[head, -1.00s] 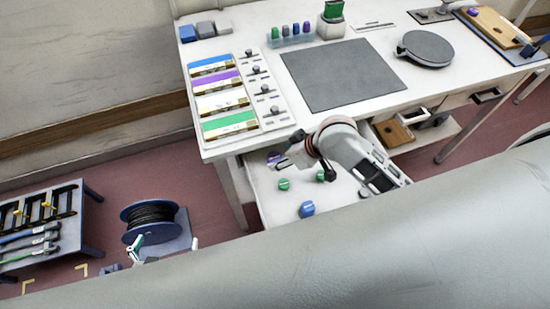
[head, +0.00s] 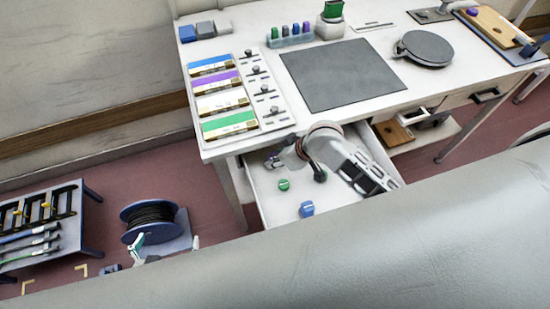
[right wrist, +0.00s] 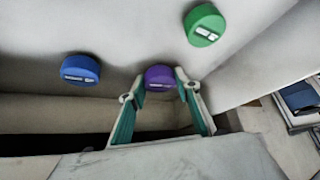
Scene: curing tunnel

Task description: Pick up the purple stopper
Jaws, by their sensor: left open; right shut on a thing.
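The purple stopper (right wrist: 159,78) is between the fingertips of my right gripper (right wrist: 160,76) in the right wrist view, with its round face showing. The right gripper (head: 272,163) reaches down into the open white drawer (head: 267,205) in the head view and is shut on the purple stopper, which it mostly hides there. A green stopper (head: 284,184) and a blue stopper (head: 306,209) lie in the drawer, apart from the gripper. In the wrist view they are the green one (right wrist: 204,25) and the blue one (right wrist: 80,70). My left gripper (head: 166,246) is open at lower left, partly hidden.
The white workbench (head: 260,75) above the drawer carries a dark mat (head: 342,74), a rack of coloured pieces (head: 289,38) and a colour-labelled panel (head: 215,85). A cable spool (head: 152,218) stands on the floor at left, beside a low tool table (head: 82,210).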

